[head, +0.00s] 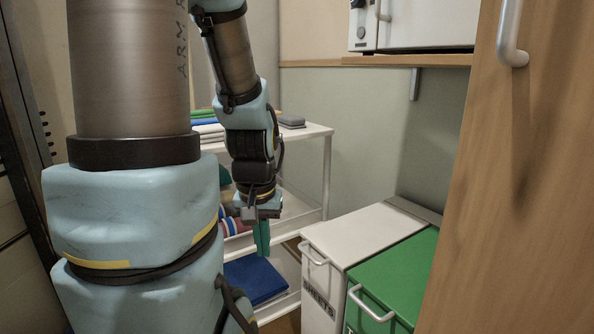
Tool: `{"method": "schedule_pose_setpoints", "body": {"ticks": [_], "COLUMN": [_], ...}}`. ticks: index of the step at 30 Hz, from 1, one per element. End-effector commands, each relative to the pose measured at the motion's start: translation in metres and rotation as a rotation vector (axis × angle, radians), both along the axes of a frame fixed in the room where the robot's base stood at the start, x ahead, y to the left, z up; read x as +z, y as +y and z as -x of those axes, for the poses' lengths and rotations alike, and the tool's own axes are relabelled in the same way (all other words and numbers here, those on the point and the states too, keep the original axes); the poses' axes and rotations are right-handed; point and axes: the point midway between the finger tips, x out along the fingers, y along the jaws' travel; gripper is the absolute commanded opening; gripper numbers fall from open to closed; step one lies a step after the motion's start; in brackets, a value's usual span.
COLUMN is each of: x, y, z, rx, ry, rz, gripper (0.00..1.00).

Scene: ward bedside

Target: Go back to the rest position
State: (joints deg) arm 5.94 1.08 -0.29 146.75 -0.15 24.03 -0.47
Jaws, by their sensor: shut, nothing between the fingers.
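My gripper (262,238) hangs pointing down in the head view, at the end of my arm. Its green fingers are shut with nothing between them. It is in front of the white shelf cart (312,135), at about the height of the cart's middle tray. My own large arm links fill the left of the view and hide part of the cart.
Folded cloths (208,130) and a grey item (291,122) lie on the cart top. A blue folded item (255,280) lies low down. A white bin (365,236) and a green-lidded bin (402,270) stand right of my gripper. A wooden door (510,200) closes off the right.

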Motion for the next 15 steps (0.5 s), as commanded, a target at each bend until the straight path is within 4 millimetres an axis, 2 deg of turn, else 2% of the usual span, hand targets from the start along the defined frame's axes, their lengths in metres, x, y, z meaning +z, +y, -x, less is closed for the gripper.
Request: {"method": "schedule_pose_setpoints", "body": {"ticks": [1, 5, 12, 15], "x": [0.02, 0.052, 0.126, 0.15], "y": [0.0, 0.0, 0.0, 0.0], "z": [0.0, 0.0, 0.0, 0.0], "rx": [0.0, -0.001, -0.001, -0.001], "ry": [0.001, 0.001, 0.002, 0.003], "rz": [0.0, 0.001, 0.001, 0.001], "gripper": [0.0, 0.0, 0.0, 0.0]}}
